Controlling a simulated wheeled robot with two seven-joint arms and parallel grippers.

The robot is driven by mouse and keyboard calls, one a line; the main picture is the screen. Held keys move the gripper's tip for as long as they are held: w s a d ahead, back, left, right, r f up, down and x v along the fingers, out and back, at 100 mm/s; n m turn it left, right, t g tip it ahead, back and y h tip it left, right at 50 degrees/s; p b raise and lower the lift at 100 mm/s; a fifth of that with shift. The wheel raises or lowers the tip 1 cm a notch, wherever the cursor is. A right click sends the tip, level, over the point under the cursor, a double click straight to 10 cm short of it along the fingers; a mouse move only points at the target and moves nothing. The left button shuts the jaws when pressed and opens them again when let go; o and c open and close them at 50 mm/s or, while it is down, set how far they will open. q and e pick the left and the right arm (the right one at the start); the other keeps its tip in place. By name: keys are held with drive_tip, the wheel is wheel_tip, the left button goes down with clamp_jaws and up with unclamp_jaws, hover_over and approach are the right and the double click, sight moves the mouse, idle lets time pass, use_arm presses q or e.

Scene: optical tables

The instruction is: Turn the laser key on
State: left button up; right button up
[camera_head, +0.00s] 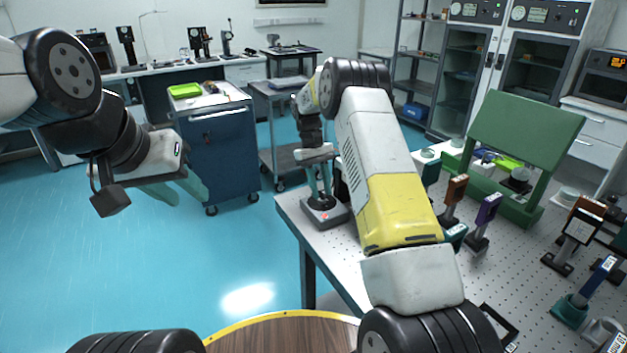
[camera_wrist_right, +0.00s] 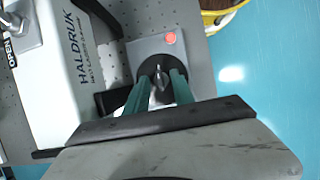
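The laser key switch is a small grey box (camera_head: 325,216) on the near left corner of the perforated optical table, with a red light on top. In the right wrist view the box (camera_wrist_right: 146,48) shows its red light (camera_wrist_right: 171,38) and a dark round lock with a metal key (camera_wrist_right: 159,78). My right gripper (camera_head: 320,190) points down over the box. Its two green fingers (camera_wrist_right: 161,84) stand on either side of the key, with a visible gap; contact is not visible. My left gripper (camera_head: 178,190) is open and empty over the floor at left.
Several optics mounts and a green board (camera_head: 525,128) stand on the optical table (camera_head: 290,205). A blue cart (camera_head: 217,145) stands behind. Blue floor is open at left.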

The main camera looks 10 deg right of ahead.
drive_tip(key=v, duration=0.7)
drive_tip(key=shift+r, duration=0.25)
drive_tip(key=shift+w, duration=0.1)
drive_tip(key=s+d+r+m+t+y, duration=0.1)
drive_tip(key=s+r+t, duration=0.1)
drive_tip(key=s+r, duration=0.55)
drive_tip(key=s+d+r+t+y, duration=0.1)
drive_tip(key=s+d+r+t, duration=0.3)
drive_tip(key=r, duration=0.6)
drive_tip(key=s+a+m+t+y, duration=0.1)
drive_tip(key=s+t, duration=0.1)
drive_tip(key=s, duration=1)
drive_tip(key=s+a+m+t, duration=0.1)
drive_tip(key=s+t, duration=0.1)
drive_tip(key=s, duration=1)
drive_tip(key=shift+a+f+m+y, duration=0.3)
drive_tip(key=shift+a+f+y, duration=0.1)
